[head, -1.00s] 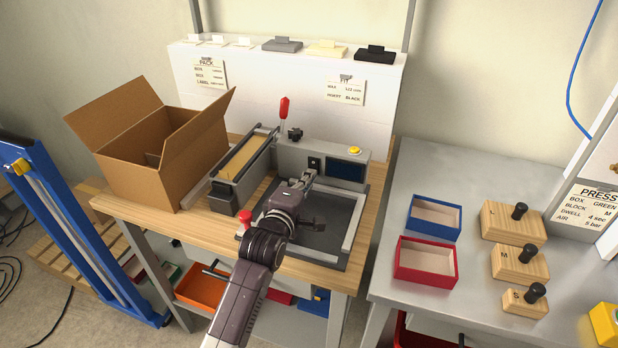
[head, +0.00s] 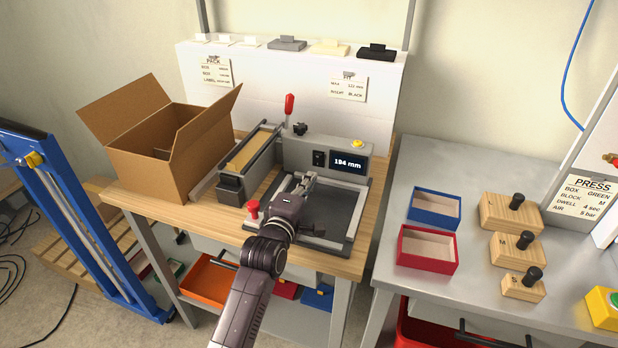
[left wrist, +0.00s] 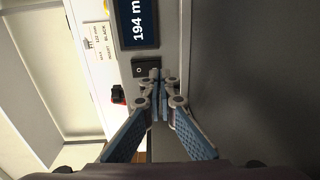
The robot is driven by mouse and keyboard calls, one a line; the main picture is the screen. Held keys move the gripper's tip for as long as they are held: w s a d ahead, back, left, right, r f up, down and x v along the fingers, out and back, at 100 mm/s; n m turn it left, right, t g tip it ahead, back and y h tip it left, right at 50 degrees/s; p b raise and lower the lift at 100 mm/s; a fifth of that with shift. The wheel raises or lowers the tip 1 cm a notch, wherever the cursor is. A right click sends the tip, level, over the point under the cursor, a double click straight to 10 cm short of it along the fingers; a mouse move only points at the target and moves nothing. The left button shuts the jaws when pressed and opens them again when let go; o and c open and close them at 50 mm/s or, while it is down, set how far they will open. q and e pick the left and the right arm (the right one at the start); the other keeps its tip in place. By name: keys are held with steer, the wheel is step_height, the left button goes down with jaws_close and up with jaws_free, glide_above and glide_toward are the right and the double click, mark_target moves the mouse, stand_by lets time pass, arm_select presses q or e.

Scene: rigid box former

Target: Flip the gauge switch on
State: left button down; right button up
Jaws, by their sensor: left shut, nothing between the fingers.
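The gauge (head: 325,155) is a grey housing at the back of a dark flat bed on the wooden bench. Its display (head: 348,164) is lit and reads 194 mm; the display (left wrist: 138,22) also shows in the left wrist view. The black gauge switch (head: 319,158) sits left of the display, and it shows in the left wrist view (left wrist: 145,68) just beyond the fingertips. My left gripper (head: 311,177) is shut and empty, in front of the switch with a small gap in the head view. My right gripper is not in view.
A red-knobbed lever (head: 289,104) stands behind the gauge. A red knob (head: 253,208) is at the bed's front left. An open cardboard box (head: 165,140) stands at left. Blue (head: 434,222) and red (head: 428,264) trays and wooden blocks lie on the grey table at right.

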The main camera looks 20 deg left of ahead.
arm_select(q)
steer(key=s, duration=0.2)
steer(key=shift+s, duration=0.4)
steer(key=s, duration=0.3)
steer(key=s+f+b, duration=0.1)
steer(key=s, duration=0.1)
steer(key=shift+s+a+f, duration=0.1)
steer(key=shift+s+a, duration=0.05)
steer(key=shift+s, duration=0.85)
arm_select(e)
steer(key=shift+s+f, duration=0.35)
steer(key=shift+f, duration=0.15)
arm_select(q)
steer(key=shift+f, duration=0.1)
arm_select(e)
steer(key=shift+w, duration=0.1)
